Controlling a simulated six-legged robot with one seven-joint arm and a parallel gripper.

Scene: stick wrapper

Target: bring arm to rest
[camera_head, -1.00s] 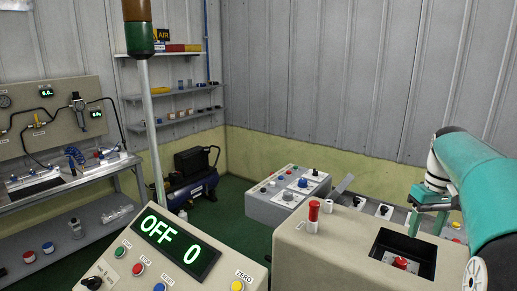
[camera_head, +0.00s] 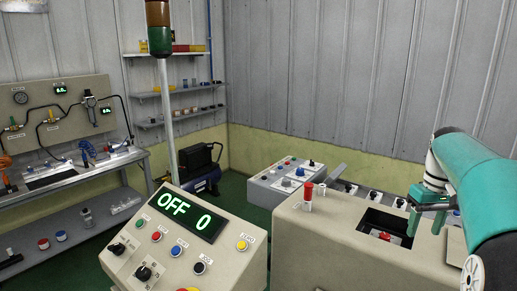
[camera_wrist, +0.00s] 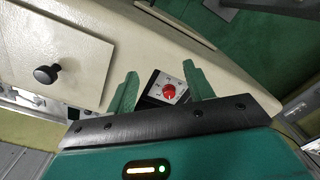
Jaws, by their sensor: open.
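Beyond the fingers is a red knob (camera_wrist: 169,91) on a white plate inside the dark recess. The red knob also shows in the head view (camera_head: 385,236). The fingers look apart from it, though the exact gap cannot be told.
The beige machine (camera_head: 330,240) fills the lower right, with a red-topped cylinder (camera_head: 308,191) on it. A control panel (camera_head: 185,240) reading OFF 0 stands left of it. A black knob (camera_wrist: 46,74) sits on a beige panel. A grey box (camera_head: 292,182) and workbench (camera_head: 70,170) stand behind.

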